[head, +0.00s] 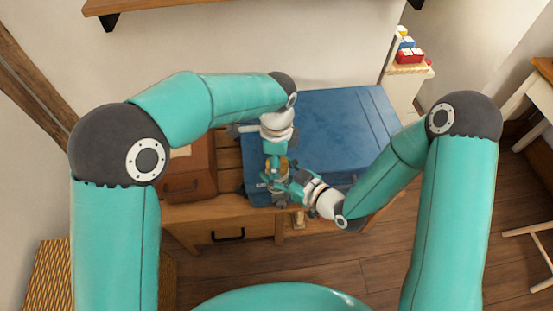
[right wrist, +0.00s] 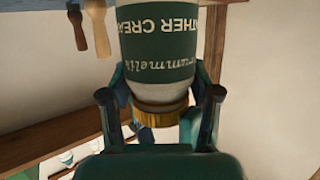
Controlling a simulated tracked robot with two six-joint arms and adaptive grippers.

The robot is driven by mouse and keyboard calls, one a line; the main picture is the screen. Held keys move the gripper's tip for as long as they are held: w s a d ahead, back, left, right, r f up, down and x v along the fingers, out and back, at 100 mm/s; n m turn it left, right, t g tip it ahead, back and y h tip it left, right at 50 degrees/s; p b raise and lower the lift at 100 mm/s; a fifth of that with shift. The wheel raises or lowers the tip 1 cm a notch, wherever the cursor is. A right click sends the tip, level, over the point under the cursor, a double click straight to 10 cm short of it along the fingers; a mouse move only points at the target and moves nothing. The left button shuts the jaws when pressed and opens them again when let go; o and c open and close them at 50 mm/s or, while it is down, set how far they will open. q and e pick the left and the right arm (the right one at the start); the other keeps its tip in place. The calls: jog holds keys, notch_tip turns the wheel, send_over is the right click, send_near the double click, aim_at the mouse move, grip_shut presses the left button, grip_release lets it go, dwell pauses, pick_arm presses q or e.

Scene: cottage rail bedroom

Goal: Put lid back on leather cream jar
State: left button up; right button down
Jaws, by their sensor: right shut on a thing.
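In the right wrist view the leather cream jar (right wrist: 158,45) is white with a green label, its lettering upside down in the picture. A gold lid (right wrist: 160,115) meets the jar's lower edge in that picture; I cannot tell whether it is seated. My right gripper (right wrist: 160,95) has its fingers on both sides and is shut on the lid. In the head view my right gripper (head: 290,185) comes in from the right, close against my left gripper (head: 270,168). A small gold patch (head: 284,164) shows between them. My left fingers are too small and covered to read.
A large blue case (head: 345,130) lies on the wooden bench (head: 225,205) behind and right of the grippers. A brown leather case (head: 188,172) stands at left. Two wooden handles (right wrist: 98,28) hang at upper left in the right wrist view. A drawer (head: 215,232) is below.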

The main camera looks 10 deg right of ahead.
pick_arm(q)
jog(key=m, duration=0.6)
jog(key=shift+w+m, duration=0.15)
jog(key=shift+m, duration=0.25)
jog(key=m, duration=1.5)
jog(key=shift+d+m, duration=0.1)
jog(key=shift+m, duration=0.3)
jog(key=o, duration=0.8)
jog(key=shift+o, duration=0.2)
